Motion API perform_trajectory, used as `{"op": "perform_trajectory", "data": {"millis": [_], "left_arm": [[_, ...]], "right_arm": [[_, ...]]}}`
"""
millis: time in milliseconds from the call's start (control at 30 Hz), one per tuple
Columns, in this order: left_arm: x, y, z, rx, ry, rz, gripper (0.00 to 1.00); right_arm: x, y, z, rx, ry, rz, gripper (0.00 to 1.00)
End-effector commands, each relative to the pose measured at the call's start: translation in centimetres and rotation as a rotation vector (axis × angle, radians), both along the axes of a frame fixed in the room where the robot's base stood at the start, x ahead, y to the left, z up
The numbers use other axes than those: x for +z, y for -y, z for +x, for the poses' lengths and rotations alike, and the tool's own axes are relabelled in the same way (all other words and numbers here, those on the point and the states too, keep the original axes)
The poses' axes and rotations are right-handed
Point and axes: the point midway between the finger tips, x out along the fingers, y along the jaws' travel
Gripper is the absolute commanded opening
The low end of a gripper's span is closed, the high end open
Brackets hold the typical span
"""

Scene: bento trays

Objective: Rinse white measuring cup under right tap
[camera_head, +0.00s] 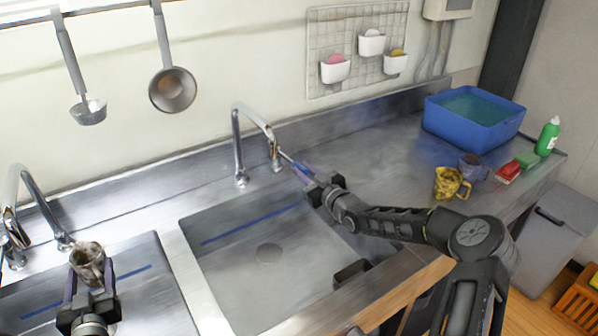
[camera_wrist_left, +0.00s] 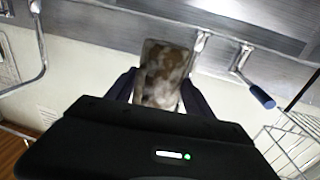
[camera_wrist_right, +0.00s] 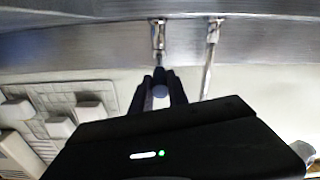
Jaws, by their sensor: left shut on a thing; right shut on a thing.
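The measuring cup (camera_head: 88,258), whitish with brown blotches, is held over the left basin, close to the left tap (camera_head: 27,178). My left gripper (camera_head: 90,272) is shut on it; the left wrist view shows the stained cup (camera_wrist_left: 162,75) between the fingers. The right tap (camera_head: 238,145) stands behind the right basin (camera_head: 235,285). My right gripper (camera_head: 303,170) is shut on that tap's lever (camera_head: 288,158); the lever's round end (camera_wrist_right: 160,91) shows between the fingers in the right wrist view. I see no clear water stream.
On the right counter stand a stained yellow cup (camera_head: 450,183), a bluish cup (camera_head: 473,167), a red-green sponge (camera_head: 508,172), a green bottle (camera_head: 547,137) and a blue tub (camera_head: 435,120) of water. A ladle (camera_head: 88,110) and strainer (camera_head: 172,90) hang on the wall. The right basin is empty.

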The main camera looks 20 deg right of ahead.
Motion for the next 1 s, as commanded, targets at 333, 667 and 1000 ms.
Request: {"op": "perform_trajectory", "data": {"millis": [333,667,1000], "left_arm": [[0.02,0.0,0.0,0.0,0.0,0.0,0.22],[0.02,0.0,0.0,0.0,0.0,0.0,0.22],[0.02,0.0,0.0,0.0,0.0,0.0,0.22]], "right_arm": [[0.0,-0.02,-0.01,0.0,0.0,0.0,0.0],[-0.01,-0.02,-0.01,0.0,0.0,0.0,0.0],[-0.02,-0.01,-0.01,0.0,0.0,0.0,0.0]]}}
